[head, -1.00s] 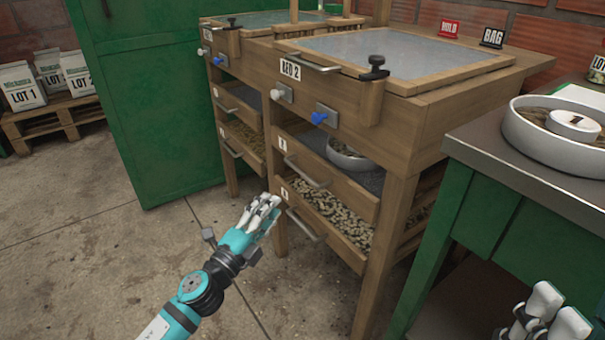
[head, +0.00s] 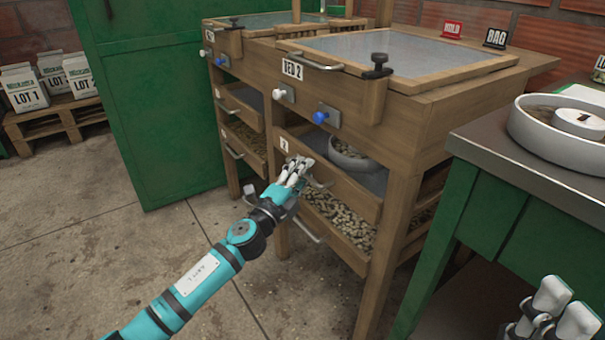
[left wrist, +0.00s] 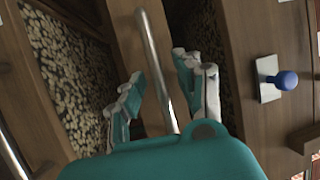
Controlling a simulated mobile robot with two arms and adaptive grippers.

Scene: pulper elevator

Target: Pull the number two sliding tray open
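Under the bed labelled BED 2 (head: 293,68) are two wooden sliding trays. The upper tray (head: 345,190) holds a grey bowl (head: 350,157); its small number label (head: 284,145) is too blurred to read surely. My left gripper (head: 298,168) is at this tray's front and partly covers its metal handle. In the left wrist view the handle bar (left wrist: 153,60) runs between the parted fingers of my left gripper (left wrist: 160,88), with gaps beside it. The lower tray (head: 340,238) holds pale beans and has its own handle (head: 306,228). My right gripper (head: 550,318) is partly cut off at the bottom right.
A green table (head: 480,160) with a white round dish (head: 560,125) stands at the right. A green cabinet (head: 155,100) is behind at the left. Blue knob (head: 320,117) and white knob (head: 278,95) stick out above the trays.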

